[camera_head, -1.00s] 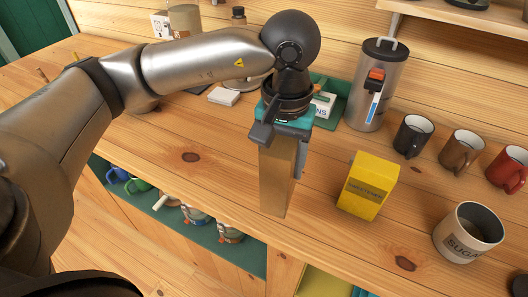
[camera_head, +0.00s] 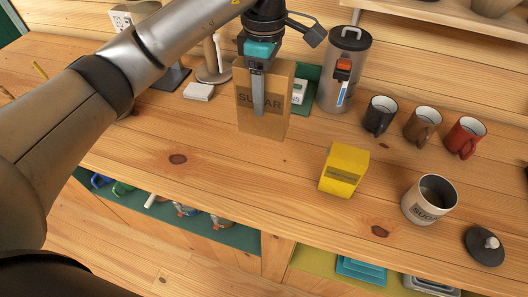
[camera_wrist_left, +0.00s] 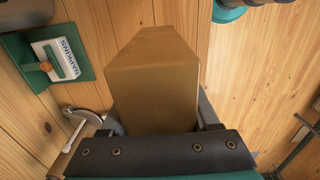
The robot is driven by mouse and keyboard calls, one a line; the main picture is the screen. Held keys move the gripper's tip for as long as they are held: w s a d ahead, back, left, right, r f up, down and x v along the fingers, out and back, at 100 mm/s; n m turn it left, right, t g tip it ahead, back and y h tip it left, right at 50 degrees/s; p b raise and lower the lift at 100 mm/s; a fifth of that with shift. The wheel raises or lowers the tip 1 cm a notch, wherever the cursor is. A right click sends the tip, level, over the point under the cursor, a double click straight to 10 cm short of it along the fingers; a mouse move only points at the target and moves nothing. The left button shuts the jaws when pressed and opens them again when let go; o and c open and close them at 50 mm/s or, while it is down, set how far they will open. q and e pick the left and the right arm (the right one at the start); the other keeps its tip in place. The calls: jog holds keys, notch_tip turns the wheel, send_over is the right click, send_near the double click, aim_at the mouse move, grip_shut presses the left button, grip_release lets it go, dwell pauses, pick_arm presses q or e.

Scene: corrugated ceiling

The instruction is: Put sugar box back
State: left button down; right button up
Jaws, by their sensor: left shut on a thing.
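The brown sugar box (camera_head: 276,118), labelled SUGAR, is upright at the back of the wooden counter. My left gripper (camera_head: 258,95) is shut on it from above, with one finger across its front face. In the left wrist view the sugar box (camera_wrist_left: 152,85) fills the middle, between the fingers of my left gripper (camera_wrist_left: 158,135). I cannot tell whether the box's bottom touches the counter. A white canister labelled SUGAR (camera_head: 418,209) stands open at the right, with its dark lid (camera_head: 485,250) lying beside it. My right gripper is not in view.
A yellow box (camera_head: 344,170) stands right of the sugar box. A metal dispenser (camera_head: 335,90), a napkin holder (camera_head: 306,103) and three mugs (camera_head: 423,126) stand along the back. The counter (camera_head: 215,165) in front of the sugar box is clear. Shelves lie below.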

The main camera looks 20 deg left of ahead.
pick_arm(q)
notch_tip(320, 180, down, 16)
jog(key=shift+f, duration=0.25)
dwell(0.3)
jog(key=shift+f+b, duration=0.2)
jog(key=shift+b, duration=0.1)
jog(key=shift+c, duration=0.6)
grip_release()
jog(key=shift+r, duration=0.1)
notch_tip(320, 180, up, 12)
jog(key=shift+r, duration=0.1)
